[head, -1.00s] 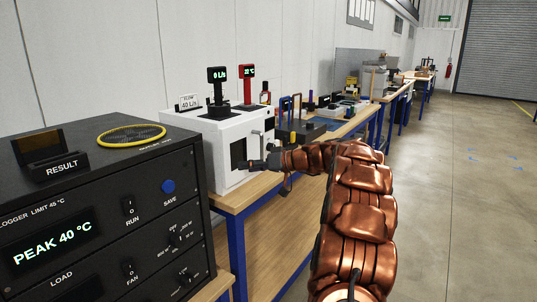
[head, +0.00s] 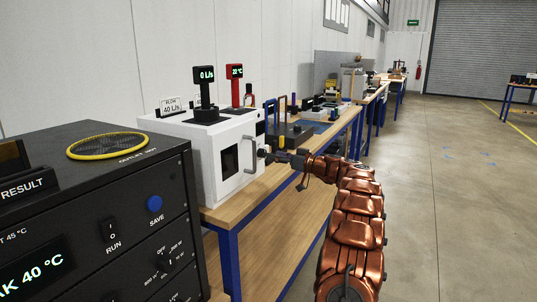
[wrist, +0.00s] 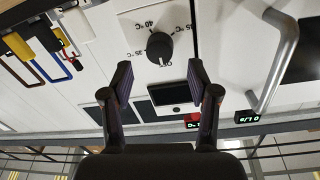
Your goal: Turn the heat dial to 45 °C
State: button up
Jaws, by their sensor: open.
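The heat dial (wrist: 159,46) is a round black knob on the white front panel of a white box (head: 205,150). Scale marks including OFF, 35 °C and 40 °C stand around it. I cannot tell its pointer setting for sure. My gripper (wrist: 160,78) is open, its two fingers apart on either side of the dial's line and just short of the knob, apparently not touching it. In the head view my gripper (head: 269,153) is at the right part of the box's front, and the dial cannot be made out there.
A grey door handle (wrist: 277,62) stands out beside the dial. A green 0 L/s display (head: 205,75) and a red display (head: 235,71) rise from the box. A black logger (head: 90,215) stands in front at left.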

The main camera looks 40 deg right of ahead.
aim_at(265, 154)
jog(key=shift+p+x, duration=0.35)
jog(key=shift+x, duration=1.55)
jog(key=shift+c, duration=0.4)
grip_shut()
